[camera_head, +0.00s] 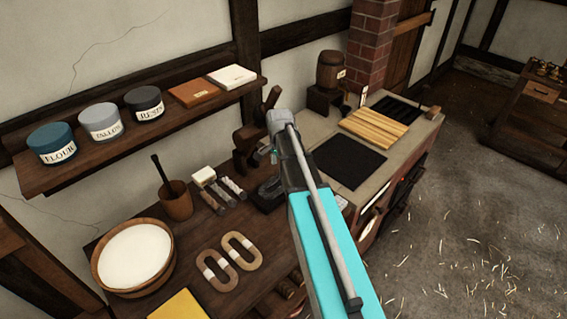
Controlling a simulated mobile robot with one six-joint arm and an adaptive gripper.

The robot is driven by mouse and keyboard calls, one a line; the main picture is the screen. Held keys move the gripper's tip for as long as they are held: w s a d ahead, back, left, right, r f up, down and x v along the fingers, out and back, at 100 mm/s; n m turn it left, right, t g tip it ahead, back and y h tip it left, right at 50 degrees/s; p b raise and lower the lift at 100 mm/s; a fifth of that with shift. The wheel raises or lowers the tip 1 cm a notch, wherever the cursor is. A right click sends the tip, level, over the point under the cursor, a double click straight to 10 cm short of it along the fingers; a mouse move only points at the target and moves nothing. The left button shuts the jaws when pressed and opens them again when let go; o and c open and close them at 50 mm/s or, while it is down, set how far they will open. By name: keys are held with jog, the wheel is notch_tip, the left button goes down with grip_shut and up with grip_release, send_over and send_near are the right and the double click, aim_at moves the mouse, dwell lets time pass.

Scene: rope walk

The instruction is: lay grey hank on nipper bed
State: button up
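Two looped hanks with pale bands lie side by side on the dark wooden bench: a brownish one (216,270) and a paler beige one (242,251). Neither looks clearly grey. Farther back on the bench, a dark block (266,204) carries a dark grey shape, partly hidden by my arm; I cannot tell whether that shape is a hank. Behind it stands a dark wooden device with upright posts (244,142), which may be the nipper.
A tub of white stuff (134,256), a mortar (176,202) and several small tools (220,190) stand on the bench. A shelf (100,150) with jars overhangs it. A stove with a slatted board (374,128) is at right. Open floor (470,220) lies farther right.

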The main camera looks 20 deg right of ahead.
jog(key=shift+r, duration=0.2)
dwell(0.6)
jog(key=shift+s, duration=0.1)
jog(key=s+a+n, duration=1.2)
jog(key=s+n, duration=0.1)
jog(key=s, duration=0.3)
jog(key=shift+a+n, duration=0.3)
dwell(0.5)
